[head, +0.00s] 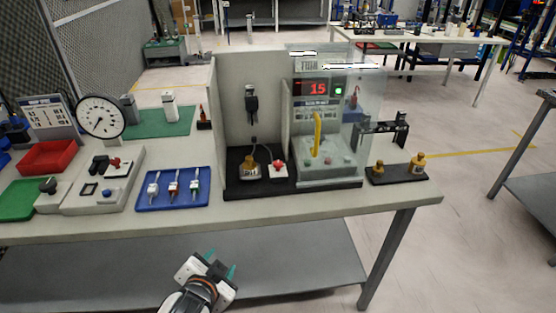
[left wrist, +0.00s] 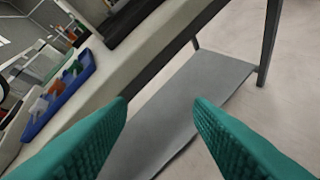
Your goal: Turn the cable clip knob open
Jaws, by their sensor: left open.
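A small red knob (head: 278,166) on a white block stands on the black base inside the grey-walled booth. It may be the cable clip knob, but its turn position is too small to tell. A cable runs from a black device (head: 251,101) on the back wall down to a brass-coloured part (head: 250,168) left of the red knob. My left gripper (head: 220,263) is open and empty, in front of the table edge and well short of the booth. Its teal fingers (left wrist: 160,108) stand apart in the left wrist view, with the lower shelf behind them. My right gripper is not in view.
A clear-fronted machine (head: 325,160) with a red display stands right of the knob. A blue tray (head: 173,203) holds 3 small valve-like parts. Left are a control box (head: 104,190), a dial gauge (head: 101,117) and red and green trays. The table's front strip (head: 290,212) is clear.

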